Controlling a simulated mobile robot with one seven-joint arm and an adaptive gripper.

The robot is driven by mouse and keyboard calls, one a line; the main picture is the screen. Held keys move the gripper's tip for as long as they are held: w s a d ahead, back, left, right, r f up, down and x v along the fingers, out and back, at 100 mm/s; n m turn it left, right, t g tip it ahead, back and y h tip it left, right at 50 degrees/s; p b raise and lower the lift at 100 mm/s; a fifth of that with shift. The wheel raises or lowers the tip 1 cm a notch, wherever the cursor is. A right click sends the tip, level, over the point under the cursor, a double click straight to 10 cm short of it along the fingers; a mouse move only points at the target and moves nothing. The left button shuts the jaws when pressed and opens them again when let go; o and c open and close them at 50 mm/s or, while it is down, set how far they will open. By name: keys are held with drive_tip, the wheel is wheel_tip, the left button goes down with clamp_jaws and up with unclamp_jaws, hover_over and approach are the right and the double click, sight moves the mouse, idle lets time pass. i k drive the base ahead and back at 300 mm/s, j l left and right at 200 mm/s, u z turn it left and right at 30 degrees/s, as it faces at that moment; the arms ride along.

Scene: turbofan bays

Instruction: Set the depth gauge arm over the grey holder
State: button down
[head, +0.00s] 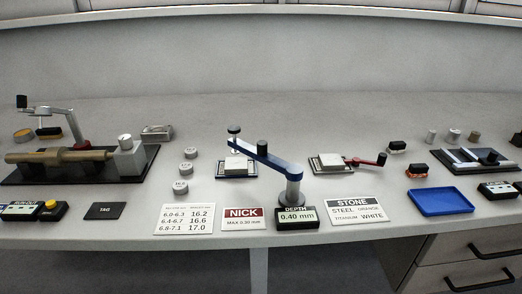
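The depth gauge has a blue arm (270,157) on a grey post (290,188), with a black knob (262,147) on top. The arm reaches left and away from the post. Its probe end (234,130) stands above a pale grey block (237,163) on a dark blue plate. Whether the probe touches the block is too small to tell. The black depth display (296,217) reads 0.40 mm. A second pale grey block (330,161) sits on a dark plate to the right, beside a red lever (372,160). My gripper is not in view.
A NICK card (243,218), a STONE card (358,211) and a number card (185,218) lie along the front edge. Several round weights (186,167) stand left of the arm. A blue tray (440,201) is empty at right. A shaft fixture (75,158) fills the left.

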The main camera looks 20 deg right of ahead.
sight(294, 172)
drive_tip(key=i+l+u, duration=0.25)
drive_tip(key=l, duration=0.15)
drive_tip(key=l+u, duration=0.25)
drive_tip(key=l, duration=0.15)
drive_tip(key=l+u, duration=0.25)
drive_tip(key=l, duration=0.15)
drive_tip(key=i+l, duration=0.05)
